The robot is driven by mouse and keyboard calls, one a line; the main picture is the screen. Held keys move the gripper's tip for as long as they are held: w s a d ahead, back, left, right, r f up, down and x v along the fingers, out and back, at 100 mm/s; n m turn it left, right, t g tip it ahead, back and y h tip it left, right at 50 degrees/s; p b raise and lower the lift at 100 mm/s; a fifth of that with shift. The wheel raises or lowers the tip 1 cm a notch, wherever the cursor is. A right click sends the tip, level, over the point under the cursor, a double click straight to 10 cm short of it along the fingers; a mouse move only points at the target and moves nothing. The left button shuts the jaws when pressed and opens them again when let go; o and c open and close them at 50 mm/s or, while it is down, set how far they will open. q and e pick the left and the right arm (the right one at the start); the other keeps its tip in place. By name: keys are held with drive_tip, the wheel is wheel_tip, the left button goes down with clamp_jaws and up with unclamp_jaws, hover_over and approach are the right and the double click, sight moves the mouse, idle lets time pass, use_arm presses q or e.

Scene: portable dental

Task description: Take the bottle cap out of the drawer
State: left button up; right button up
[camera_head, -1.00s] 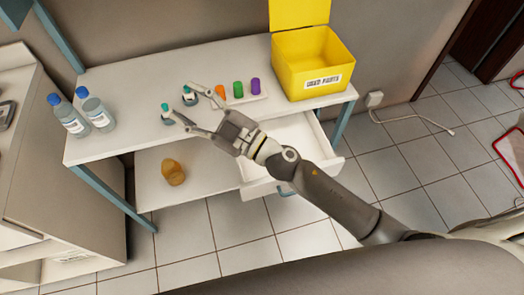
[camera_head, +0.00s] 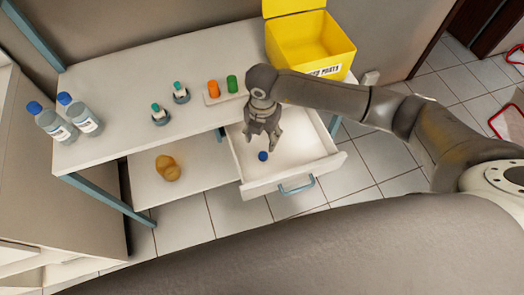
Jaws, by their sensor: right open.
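The white drawer (camera_head: 315,164) under the table is pulled open. A small round blue bottle cap (camera_head: 263,156) lies on its floor, towards the left side. My right gripper (camera_head: 263,143) points down over the drawer. Its fingers are apart and empty, with the tips close above and behind the cap; I cannot tell whether they touch it. The cap shows clear of the fingers. My left gripper is not in view.
Two blue-capped bottles (camera_head: 87,121) stand at the table's left. Two small teal-topped items (camera_head: 160,117) and a rack with orange and green pieces (camera_head: 213,90) stand near the back. A yellow bin (camera_head: 345,55) is behind my right arm. A brown bottle (camera_head: 167,168) is on the lower shelf.

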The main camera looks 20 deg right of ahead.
hover_over(263, 155)
wheel_tip(263, 155, down, 5)
drive_tip(key=shift+r, duration=0.15)
wheel_tip(263, 155, down, 4)
drive_tip(key=shift+f+p, duration=0.15)
drive_tip(key=shift+p, duration=0.7)
drive_tip(key=shift+f, duration=0.6)
drive_tip(key=c, duration=0.8)
